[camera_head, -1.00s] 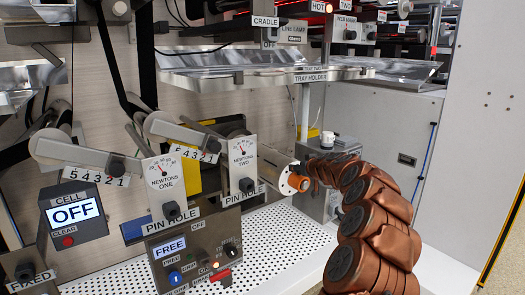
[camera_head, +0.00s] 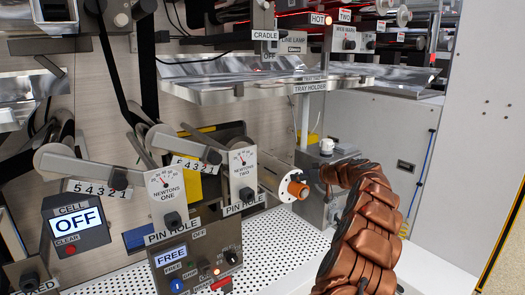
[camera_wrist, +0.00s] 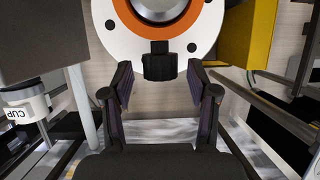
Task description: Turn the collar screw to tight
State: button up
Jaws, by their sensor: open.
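The collar is a white disc (camera_wrist: 118,35) with an orange ring (camera_wrist: 207,18) around a grey metal core, at the top of the wrist view. The collar screw (camera_wrist: 160,64), a black knob, sticks out at the disc's lower edge. My gripper (camera_wrist: 160,80) is open, with one dark finger on each side of the screw and visible gaps between. It looks empty. In the head view the orange ring (camera_head: 297,189) shows on the end of a roll right of the NEWTONS TWO plate. My gripper (camera_head: 311,173) is small and dark beside it; the screw cannot be made out there.
A yellow block (camera_wrist: 248,40) stands close on the right in the wrist view, and a dark box (camera_wrist: 40,40) on the left. In the head view a grey box (camera_head: 322,200) stands behind the collar. The tray holder (camera_head: 300,85) hangs above.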

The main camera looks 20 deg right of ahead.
jog(key=shift+d+r+n+g+y+p, duration=0.15)
jog(key=shift+n+g+y+p, duration=0.85)
jog(key=shift+p, duration=2.1)
